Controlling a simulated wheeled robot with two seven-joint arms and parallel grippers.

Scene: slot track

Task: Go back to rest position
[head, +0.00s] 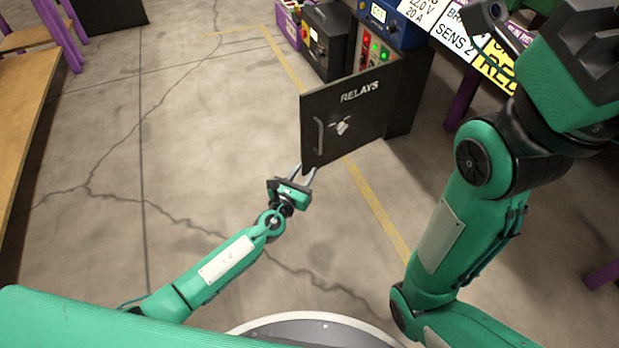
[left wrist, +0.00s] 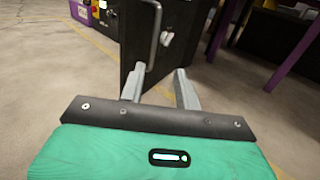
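My left gripper (head: 308,172) is low in the middle of the head view, just below the bottom corner of the dark RELAYS door (head: 345,112). In the left wrist view its two grey fingers (left wrist: 158,87) stand apart with nothing held between them. The door (left wrist: 134,45) is beyond the fingers there, and I cannot tell whether the left finger touches it. The door stands swung open, with its handle (head: 319,135) on the left side. My right arm rises along the right of the head view; its gripper cannot be made out.
Behind the door is a cabinet with lit red and green buttons (head: 376,48), beside a black box (head: 327,42) and a purple crate (head: 289,22). Signs (head: 462,35) hang at upper right. A wooden bench (head: 25,100) stands at left. The cracked floor (head: 190,130) between is clear.

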